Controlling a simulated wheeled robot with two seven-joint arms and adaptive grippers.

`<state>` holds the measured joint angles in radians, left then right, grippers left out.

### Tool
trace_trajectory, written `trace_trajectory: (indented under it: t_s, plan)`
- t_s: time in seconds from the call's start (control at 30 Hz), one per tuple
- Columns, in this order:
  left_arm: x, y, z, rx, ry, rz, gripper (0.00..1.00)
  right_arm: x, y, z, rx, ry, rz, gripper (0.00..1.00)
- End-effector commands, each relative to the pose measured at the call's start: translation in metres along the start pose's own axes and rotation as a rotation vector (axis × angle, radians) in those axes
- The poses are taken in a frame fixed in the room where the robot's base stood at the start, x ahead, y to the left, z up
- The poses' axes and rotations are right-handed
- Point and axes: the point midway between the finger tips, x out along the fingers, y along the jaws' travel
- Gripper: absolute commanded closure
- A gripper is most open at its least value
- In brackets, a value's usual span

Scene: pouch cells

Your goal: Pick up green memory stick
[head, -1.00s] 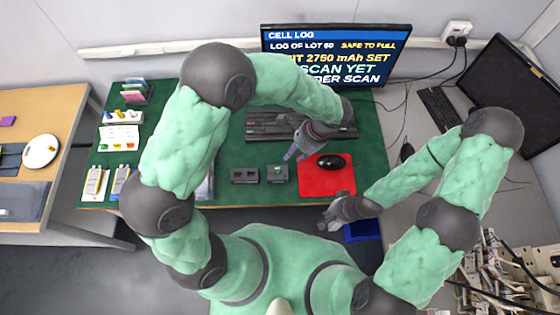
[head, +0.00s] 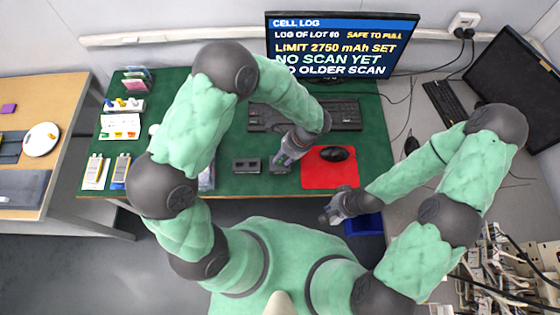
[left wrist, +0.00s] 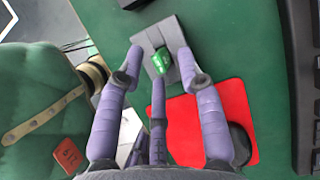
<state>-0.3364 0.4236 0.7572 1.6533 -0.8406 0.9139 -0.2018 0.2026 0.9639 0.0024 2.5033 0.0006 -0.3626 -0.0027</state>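The green memory stick (left wrist: 161,64) shows in the left wrist view, upright in or on a small grey block (left wrist: 166,35). In the head view the block (head: 280,169) is partly hidden by my left gripper (head: 279,160), and I cannot make out the stick there. In the left wrist view my left gripper (left wrist: 160,62) is open, its fingers spread on both sides of the stick with gaps between. Whether the tips are level with it is hard to tell. My right gripper (head: 327,217) hangs near the desk's front edge, away from the stick; its fingers are too small to read.
A second dark block (head: 246,166) stands left of the first. A red mat (head: 330,176) with a black mouse (head: 335,153) lies to the right, and a keyboard (head: 345,116) lies behind. The monitor (head: 340,45) reads "NO SCAN YET". A blue bin (head: 364,222) is below the front edge.

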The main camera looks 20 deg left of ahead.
Motion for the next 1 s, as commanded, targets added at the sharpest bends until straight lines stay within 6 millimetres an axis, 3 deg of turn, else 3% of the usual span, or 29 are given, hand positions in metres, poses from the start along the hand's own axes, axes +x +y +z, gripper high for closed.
trace_trajectory:
  t_s: [0.13,0.27,0.3,0.77,1.0]
  plan:
    - [-0.001,0.0,0.0,0.0,0.0,-0.001,0.63,-0.001,0.0,0.0,0.0,0.0,0.0,1.0]
    - [-0.001,0.0,0.0,0.0,0.0,-0.001,0.94,-0.001,0.0,0.0,0.0,0.0,0.0,1.0]
    - [-0.001,0.0,0.0,0.0,0.0,0.0,0.97,-0.001,0.0,0.0,0.0,0.0,0.0,1.0]
    - [-0.004,0.0,0.001,-0.001,0.0,-0.001,0.98,-0.001,0.0,0.0,0.0,0.0,0.0,1.0]
    - [-0.025,-0.001,0.009,-0.001,0.003,-0.005,0.98,-0.006,-0.002,0.0,0.0,0.0,0.0,1.0]
